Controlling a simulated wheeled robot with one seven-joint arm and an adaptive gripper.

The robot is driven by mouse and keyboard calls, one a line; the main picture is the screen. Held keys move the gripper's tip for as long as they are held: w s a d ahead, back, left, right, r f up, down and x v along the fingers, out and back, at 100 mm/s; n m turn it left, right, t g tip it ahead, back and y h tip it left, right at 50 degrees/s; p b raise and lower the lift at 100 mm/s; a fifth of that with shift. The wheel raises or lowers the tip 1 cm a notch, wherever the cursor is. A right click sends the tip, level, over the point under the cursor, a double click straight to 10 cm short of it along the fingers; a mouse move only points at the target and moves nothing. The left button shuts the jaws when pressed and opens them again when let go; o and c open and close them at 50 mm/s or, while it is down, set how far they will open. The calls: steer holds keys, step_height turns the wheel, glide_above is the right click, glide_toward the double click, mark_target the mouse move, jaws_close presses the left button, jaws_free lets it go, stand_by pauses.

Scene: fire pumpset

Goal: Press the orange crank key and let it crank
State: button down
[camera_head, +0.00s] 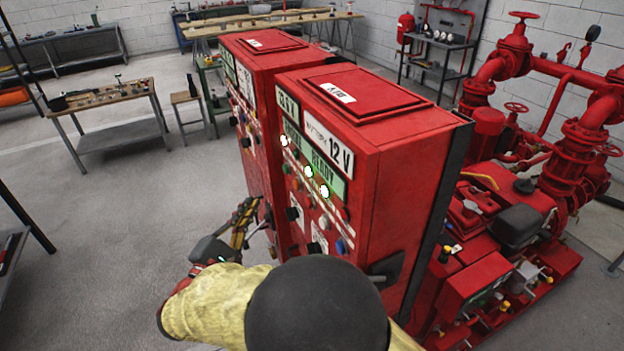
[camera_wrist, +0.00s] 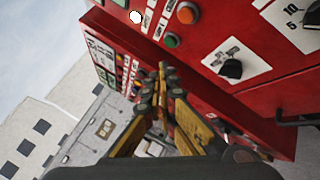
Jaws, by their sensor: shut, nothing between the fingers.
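A round orange key (camera_wrist: 187,13) shows at the top of the wrist view, on a red cabinet face, with a green button (camera_wrist: 172,40) beside it. I cannot tell from its look whether it is pressed. My gripper (camera_wrist: 165,75) has yellow and black fingers, closed together and empty. Its fingertips appear below the orange key and apart from it in the picture. In the head view my gripper (camera_head: 250,204) is in front of the panel side of the red cabinets, and the orange key cannot be made out surely.
The near red cabinet (camera_head: 400,160) bears lit lamps (camera_head: 308,171), a blue button (camera_head: 340,246) and black selector knobs. A black rotary switch (camera_wrist: 231,68) is right of the green button in the wrist view. Red pump piping (camera_head: 590,130) stands right. Open floor lies left.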

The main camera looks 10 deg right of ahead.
mark_target(296, 185)
steer(key=shift+s+a+r+t, duration=0.1)
steer(key=shift+a+r+t, duration=0.2)
steer(key=shift+a+r, duration=0.3)
steer(key=shift+d, duration=0.15)
steer(key=w+d, duration=0.2)
steer(key=d, duration=0.6)
steer(key=shift+w+d+p, duration=0.15)
steer(key=shift+p, duration=0.15)
steer(key=shift+w+d, duration=0.1)
stand_by(1.0)
steer(key=shift+w+d, duration=0.15)
steer(key=shift+d, duration=0.05)
